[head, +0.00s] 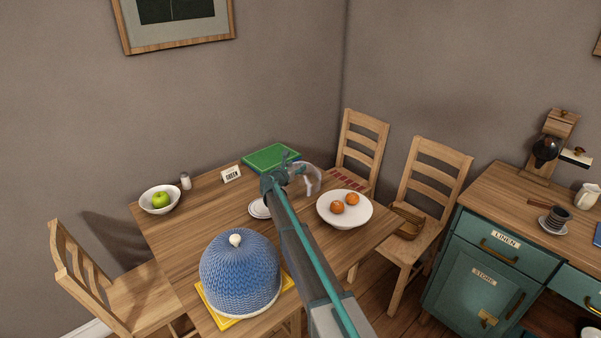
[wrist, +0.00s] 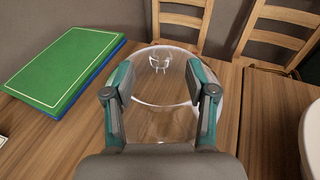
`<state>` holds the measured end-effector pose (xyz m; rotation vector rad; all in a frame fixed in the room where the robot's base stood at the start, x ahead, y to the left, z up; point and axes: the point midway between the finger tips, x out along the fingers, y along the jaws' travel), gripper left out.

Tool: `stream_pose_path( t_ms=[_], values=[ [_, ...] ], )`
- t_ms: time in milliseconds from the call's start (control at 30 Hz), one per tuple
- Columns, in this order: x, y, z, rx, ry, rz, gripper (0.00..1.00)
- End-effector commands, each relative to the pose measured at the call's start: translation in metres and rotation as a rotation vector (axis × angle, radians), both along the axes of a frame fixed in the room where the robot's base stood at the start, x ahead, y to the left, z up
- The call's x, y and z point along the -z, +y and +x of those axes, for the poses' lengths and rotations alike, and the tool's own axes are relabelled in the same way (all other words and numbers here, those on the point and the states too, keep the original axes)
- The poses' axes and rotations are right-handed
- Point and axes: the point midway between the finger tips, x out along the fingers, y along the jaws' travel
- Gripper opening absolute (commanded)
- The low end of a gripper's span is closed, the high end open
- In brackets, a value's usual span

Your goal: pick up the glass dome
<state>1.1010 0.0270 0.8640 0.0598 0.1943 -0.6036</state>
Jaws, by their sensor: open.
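The glass dome (wrist: 165,61) is clear, with bright reflections along its rim, and stands on the wooden table in the wrist view. In the head view it shows as a faint clear shape (head: 314,181) just right of my gripper (head: 289,168), partly hidden by it. In the wrist view my gripper (wrist: 161,80) is open, one finger on the left and one on the right, with the dome showing between and beyond them. I cannot tell whether either finger touches the glass.
A green book (head: 271,157) on a blue one lies behind my gripper. A white bowl (head: 330,218) with two oranges is to the right. A small white dish (head: 257,209) sits beside my arm. A blue knitted cover (head: 238,282) stands in front. Chairs stand beyond the table.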

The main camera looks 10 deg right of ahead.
Motion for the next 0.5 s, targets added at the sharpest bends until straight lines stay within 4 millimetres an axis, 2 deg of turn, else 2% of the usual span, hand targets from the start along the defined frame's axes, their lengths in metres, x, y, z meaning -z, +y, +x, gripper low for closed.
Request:
stream_pose_path(
  t_ms=[300,500],
  values=[
    [0.006,-0.022,0.034,0.001,-0.001,-0.001,0.56],
    [0.01,-0.028,0.039,0.0,-0.001,0.001,0.56]
  ],
)
